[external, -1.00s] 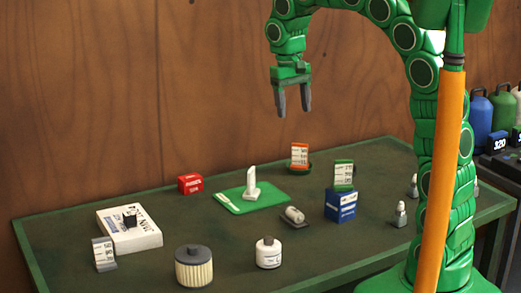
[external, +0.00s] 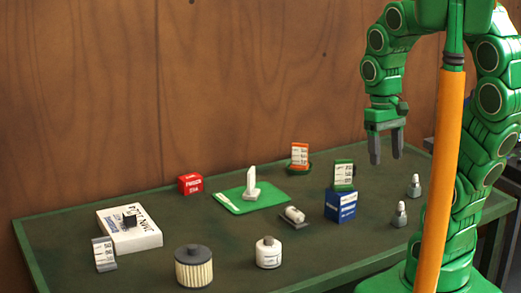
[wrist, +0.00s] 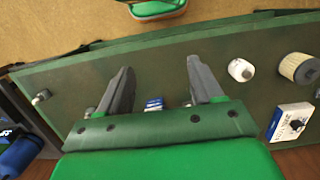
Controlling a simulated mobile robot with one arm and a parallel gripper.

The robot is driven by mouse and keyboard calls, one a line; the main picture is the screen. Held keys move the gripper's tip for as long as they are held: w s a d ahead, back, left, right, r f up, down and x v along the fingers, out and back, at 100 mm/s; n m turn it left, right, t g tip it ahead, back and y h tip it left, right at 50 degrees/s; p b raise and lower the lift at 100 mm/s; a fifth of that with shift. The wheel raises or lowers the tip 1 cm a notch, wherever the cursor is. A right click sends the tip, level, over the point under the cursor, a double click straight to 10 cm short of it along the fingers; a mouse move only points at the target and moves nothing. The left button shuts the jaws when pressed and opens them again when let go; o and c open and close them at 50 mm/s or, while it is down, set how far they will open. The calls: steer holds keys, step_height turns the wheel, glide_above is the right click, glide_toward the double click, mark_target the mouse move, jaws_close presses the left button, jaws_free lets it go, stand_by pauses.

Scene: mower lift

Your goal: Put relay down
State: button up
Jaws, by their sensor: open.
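A small black block, which looks like the relay (external: 130,221), sits on top of a flat white box (external: 146,238) at the left of the green-edged table. In the wrist view the black relay (wrist: 296,125) shows on the white box (wrist: 279,122) at the right edge. My gripper (external: 386,156) is raised above the right part of the table, fingers pointing down, far from the box. Its jaws are open, with nothing held between them; in the wrist view the two fingers (wrist: 160,68) stand apart.

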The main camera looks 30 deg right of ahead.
steer(key=s+d+f, duration=0.1)
steer(key=s+f, duration=0.1)
steer(key=s, duration=0.3)
steer(key=shift+s+d, duration=0.25)
steer(key=shift+s, duration=0.1)
